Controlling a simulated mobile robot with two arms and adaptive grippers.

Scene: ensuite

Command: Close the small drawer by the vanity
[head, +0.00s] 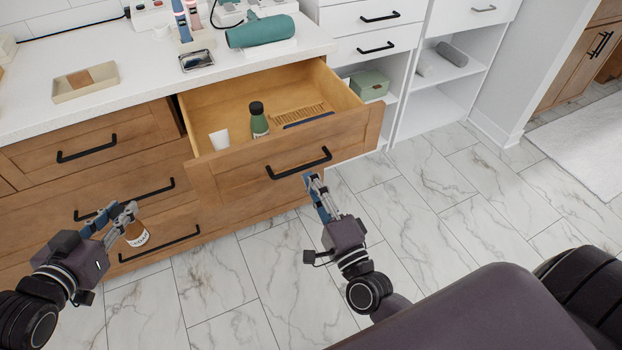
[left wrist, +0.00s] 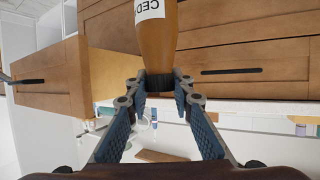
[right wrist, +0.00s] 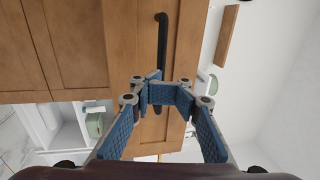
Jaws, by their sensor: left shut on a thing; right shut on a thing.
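The wooden drawer (head: 235,165) at the right end of the vanity is pulled far out. Its front has a black bar handle (head: 300,163), also in the right wrist view (right wrist: 161,40). My right gripper (head: 311,178) has its fingers shut at the right half of this handle; the grip itself is partly hidden in the right wrist view (right wrist: 168,93). My left gripper (head: 127,213) is shut on the neck of a brown bottle (head: 138,235) with a white label, held in front of the lower drawers. The bottle fills the top of the left wrist view (left wrist: 157,40).
Inside the open drawer are a dark green bottle (head: 259,125), a white cup (head: 219,140) and a ribbed wooden piece (head: 298,113). White shelves stand right. Marble floor is clear.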

